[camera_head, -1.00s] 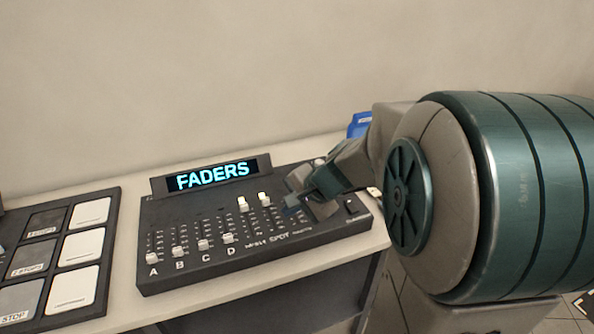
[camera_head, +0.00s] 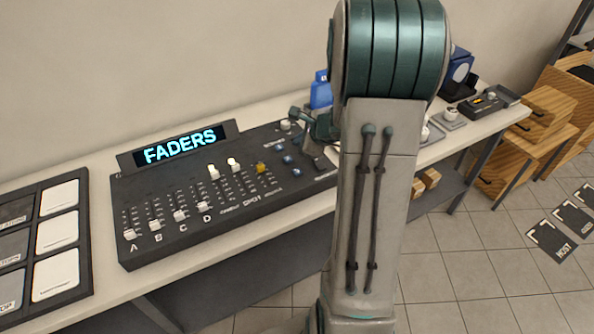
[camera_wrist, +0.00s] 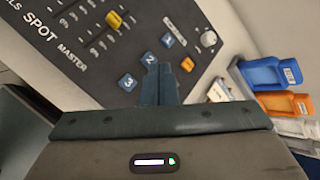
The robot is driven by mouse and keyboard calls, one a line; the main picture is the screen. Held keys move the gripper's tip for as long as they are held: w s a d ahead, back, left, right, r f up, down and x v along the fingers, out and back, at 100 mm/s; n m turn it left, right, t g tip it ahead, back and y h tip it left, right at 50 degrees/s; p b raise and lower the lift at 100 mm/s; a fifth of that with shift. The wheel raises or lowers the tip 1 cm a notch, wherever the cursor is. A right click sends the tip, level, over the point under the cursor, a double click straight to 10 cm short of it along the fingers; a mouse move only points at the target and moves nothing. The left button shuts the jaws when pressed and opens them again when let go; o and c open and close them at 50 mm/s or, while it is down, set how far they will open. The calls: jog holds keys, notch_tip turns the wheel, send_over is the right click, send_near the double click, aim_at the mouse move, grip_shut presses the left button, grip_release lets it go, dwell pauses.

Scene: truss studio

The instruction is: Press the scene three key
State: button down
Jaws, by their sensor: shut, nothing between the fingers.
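The scene three key is a blue square marked 3 (camera_wrist: 128,82) on the black lighting console (camera_head: 240,222). It lies left of my gripper (camera_wrist: 160,68) in the wrist view. Blue keys 2 (camera_wrist: 149,59) and 1 (camera_wrist: 168,41) continue in a diagonal row toward a white knob (camera_wrist: 208,38). My gripper is shut and empty, with its tips beside key 2 in the picture; I cannot tell their height. In the head view key 3 (camera_head: 297,172) is the front one of the blue keys, and my arm hides part of the console's right end.
The console display (camera_head: 181,146) reads FADERS. A yellow fader (camera_head: 261,168) and several white faders are left of the keys. A pad panel (camera_head: 42,245) lies at left. Bare wall is behind the table.

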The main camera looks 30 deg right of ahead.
jog(key=b, duration=0.6)
send_over(300, 173)
notch_tip(300, 173, down, 7)
jog(key=shift+f, duration=0.1)
jog(key=shift+f+b, duration=0.75)
jog(key=shift+b, duration=0.05)
dwell(1.0)
jog(key=shift+f+b, duration=0.45)
jog(key=shift+b, duration=0.2)
jog(key=shift+f+b, duration=0.35)
jog(key=shift+b, duration=0.15)
dwell(0.5)
jog(key=shift+r, duration=0.15)
jog(key=shift+r+p, duration=0.6)
jog(key=shift+r, duration=0.1)
jog(key=shift+r, duration=0.1)
